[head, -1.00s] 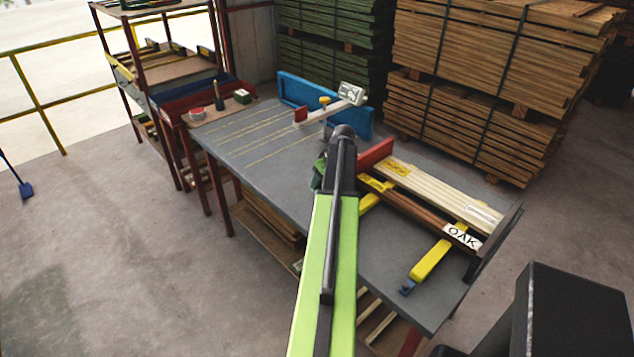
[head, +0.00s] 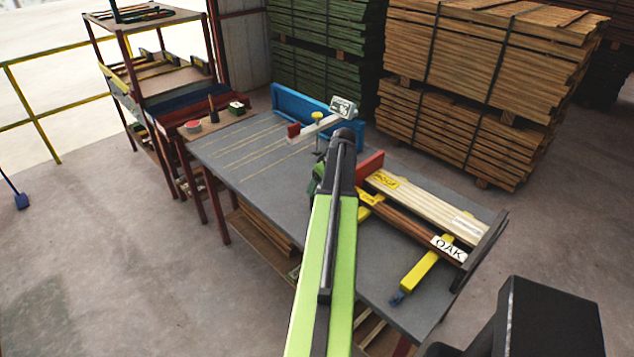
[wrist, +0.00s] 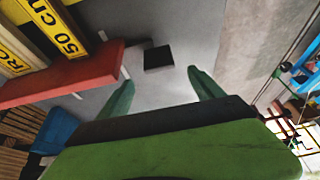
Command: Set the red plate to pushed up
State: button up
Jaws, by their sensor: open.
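In the wrist view the red plate (wrist: 62,80) is a long bar on the left, close to the board ends. I cannot tell whether it touches them. My gripper (wrist: 160,88) is open, its two green fingers spread and nothing between them. The plate lies left of the fingers in that view, apart from them. In the head view my arm hides most of the gripper.
Pale boards and a brown board marked OAK (head: 420,218) lie on yellow bars (head: 420,275) on the worktable (head: 250,165). A blue fence (head: 300,105) and a measuring arm (head: 325,122) stand at the back. A black block (wrist: 158,57) lies beyond the fingers.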

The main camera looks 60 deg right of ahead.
jog(key=p+v, duration=0.7)
jog(key=v, duration=0.2)
jog(key=shift+r, duration=0.3)
